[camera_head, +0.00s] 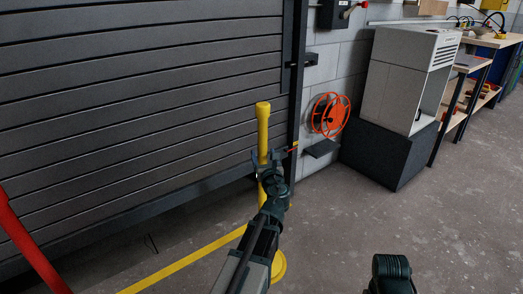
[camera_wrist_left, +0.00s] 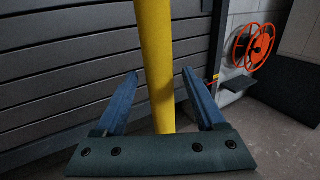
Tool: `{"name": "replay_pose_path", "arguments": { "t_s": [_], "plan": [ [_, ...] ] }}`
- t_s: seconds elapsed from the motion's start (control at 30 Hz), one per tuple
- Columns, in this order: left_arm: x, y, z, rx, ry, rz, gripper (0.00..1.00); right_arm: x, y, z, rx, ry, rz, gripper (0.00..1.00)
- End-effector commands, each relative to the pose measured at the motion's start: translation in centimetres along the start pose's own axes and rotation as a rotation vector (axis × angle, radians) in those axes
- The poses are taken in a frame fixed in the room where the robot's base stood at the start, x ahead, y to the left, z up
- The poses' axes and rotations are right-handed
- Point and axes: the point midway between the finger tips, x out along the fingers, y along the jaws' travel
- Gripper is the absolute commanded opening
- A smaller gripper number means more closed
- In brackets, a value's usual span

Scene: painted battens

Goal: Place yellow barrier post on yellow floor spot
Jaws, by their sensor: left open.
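The yellow barrier post (camera_head: 262,130) stands upright in front of the grey slatted shutter. It also shows in the left wrist view (camera_wrist_left: 155,60), rising between the two blue fingers. My left gripper (camera_head: 266,158) is open, with its fingers on either side of the post and gaps visible in the left wrist view (camera_wrist_left: 160,75). My arm hides much of the lower post. A yellow round shape (camera_head: 279,266) shows beside my arm at floor level; I cannot tell whether it is the post's base or the floor spot.
A yellow floor line (camera_head: 190,262) runs towards the post. An orange reel (camera_head: 330,115) hangs on the wall. A grey cabinet (camera_head: 398,75) sits on a dark block (camera_head: 385,155) at right. A red bar (camera_head: 25,245) stands at left. The floor at right is open.

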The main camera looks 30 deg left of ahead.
Motion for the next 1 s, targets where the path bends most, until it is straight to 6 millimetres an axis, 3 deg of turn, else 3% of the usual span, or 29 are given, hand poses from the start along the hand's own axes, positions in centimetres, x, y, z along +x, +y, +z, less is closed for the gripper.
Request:
{"name": "replay_pose_path", "arguments": {
  "t_s": [0.03,0.1,0.33,0.5,0.87,1.0],
  "plan": [
    [-1.7,0.2,0.0,0.000,0.000,-0.002,0.72,0.0,0.0,0.0,0.000,0.000,0.000,0.00],
    [-3.0,0.1,0.0,0.000,0.000,-0.002,0.72,0.0,0.0,0.0,0.000,0.000,0.000,0.00],
    [-6.2,0.1,0.0,0.000,0.000,-0.001,0.72,0.0,0.0,0.0,0.000,0.000,0.000,0.00],
    [-7.2,0.1,0.0,0.000,0.000,0.001,0.72,0.0,0.0,0.0,0.000,0.000,0.000,0.00],
    [-7.3,0.0,-0.1,-0.017,0.005,0.003,0.72,0.0,0.0,0.0,0.000,0.000,0.000,0.00],
    [-8.7,-0.6,-2.0,-0.265,0.084,0.059,0.72,0.0,0.0,0.0,0.000,0.000,0.000,0.00]
  ]
}}
